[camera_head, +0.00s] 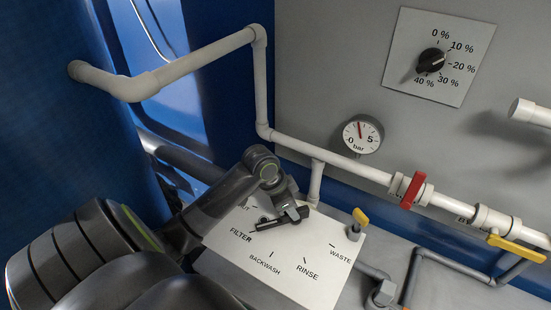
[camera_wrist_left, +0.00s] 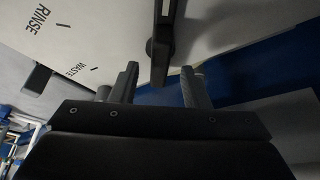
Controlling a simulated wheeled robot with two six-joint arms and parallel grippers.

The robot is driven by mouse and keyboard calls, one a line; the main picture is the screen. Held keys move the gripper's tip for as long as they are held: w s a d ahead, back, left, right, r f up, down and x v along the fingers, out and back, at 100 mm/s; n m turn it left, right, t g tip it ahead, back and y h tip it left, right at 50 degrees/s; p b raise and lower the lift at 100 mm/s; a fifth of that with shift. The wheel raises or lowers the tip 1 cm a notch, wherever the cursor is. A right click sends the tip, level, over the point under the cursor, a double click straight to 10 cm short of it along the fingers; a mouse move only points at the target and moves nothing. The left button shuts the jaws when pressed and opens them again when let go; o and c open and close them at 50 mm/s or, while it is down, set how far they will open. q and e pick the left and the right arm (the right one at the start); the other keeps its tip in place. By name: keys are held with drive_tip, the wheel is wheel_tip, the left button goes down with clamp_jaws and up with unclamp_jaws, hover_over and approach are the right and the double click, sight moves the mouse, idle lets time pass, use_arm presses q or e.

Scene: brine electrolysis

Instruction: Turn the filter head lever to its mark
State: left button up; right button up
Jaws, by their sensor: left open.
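The filter head lever (camera_head: 282,221) is a black bar over a white plate (camera_head: 290,280) marked FILTER, BACKWASH, RINSE and WASTE; another label is partly covered. One end of the lever lies near the FILTER tick, and the other reaches right, under my left gripper (camera_head: 294,208). In the left wrist view the lever (camera_wrist_left: 162,40) runs down from the top edge. Its end lies between the two spread fingers of my left gripper (camera_wrist_left: 158,75), with gaps visible on both sides. Whether it is deep between them I cannot tell. My right gripper is not in view.
A small yellow-handled valve (camera_head: 359,217) stands at the plate's right corner. White pipe (camera_head: 330,156) runs behind, with a gauge (camera_head: 362,134), a red valve (camera_head: 412,190) and a yellow handle (camera_head: 517,248). A dial panel (camera_head: 440,55) is on the grey wall.

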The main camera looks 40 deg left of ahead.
sight(271, 224)
use_arm(q)
drive_tip(key=v, duration=1.3)
drive_tip(key=shift+r, duration=0.2)
drive_tip(key=shift+s+f, duration=0.1)
drive_tip(key=shift+s, duration=0.1)
